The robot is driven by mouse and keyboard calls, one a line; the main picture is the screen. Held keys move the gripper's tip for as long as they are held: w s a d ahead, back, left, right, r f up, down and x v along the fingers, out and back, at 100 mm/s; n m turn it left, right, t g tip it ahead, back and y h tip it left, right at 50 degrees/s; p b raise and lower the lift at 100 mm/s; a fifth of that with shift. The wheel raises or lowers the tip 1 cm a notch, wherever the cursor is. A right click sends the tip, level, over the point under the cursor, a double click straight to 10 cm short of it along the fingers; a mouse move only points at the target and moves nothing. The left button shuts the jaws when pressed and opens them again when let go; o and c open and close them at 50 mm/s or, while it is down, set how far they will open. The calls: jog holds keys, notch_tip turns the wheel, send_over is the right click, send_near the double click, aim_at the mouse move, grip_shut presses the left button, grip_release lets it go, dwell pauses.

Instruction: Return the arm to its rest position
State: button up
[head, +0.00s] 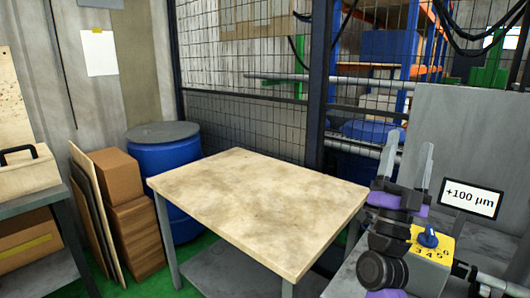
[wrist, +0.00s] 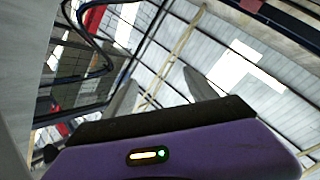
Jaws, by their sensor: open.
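My gripper (head: 408,145) is at the right of the head view. Its two grey fingers point upward, apart, with nothing between them. My purple and black arm links show below it, in front of the grey machine. In the wrist view my gripper (wrist: 160,85) shows the two spread fingers against the roof and overhead beams, so the wrist camera faces upward. A small lit indicator shows on the purple wrist housing.
A yellow dial panel (head: 436,243) with a blue knob and a "+100 µm" sign (head: 470,198) are close right of my arm. A grey panel (head: 480,130) stands behind. A bare wooden-topped table (head: 255,205) is at centre, with a blue drum (head: 168,165) behind its left side.

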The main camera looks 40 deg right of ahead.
jog(key=w+a+f+n+t+y+p, duration=0.1)
jog(key=w+a+f+n+t+y, duration=0.2)
jog(key=a+f+n+t+y, duration=0.65)
jog(key=w+a+f+n+t+y, duration=0.2)
jog(key=a+f+n+t+y, duration=0.5)
jog(key=a+n+y, duration=0.4)
jog(key=s+a+f+n+g+y+p, duration=0.1)
jog(key=s+a+f+g+y, duration=0.3)
jog(key=s+a+f, duration=0.3)
jog(key=s+a+f+n+g+y+p, duration=0.1)
jog(key=s+a+f+g+y, duration=0.3)
jog(key=s+a, duration=0.7)
notch_tip(320, 180, down, 3)
jog(key=shift+r, duration=0.15)
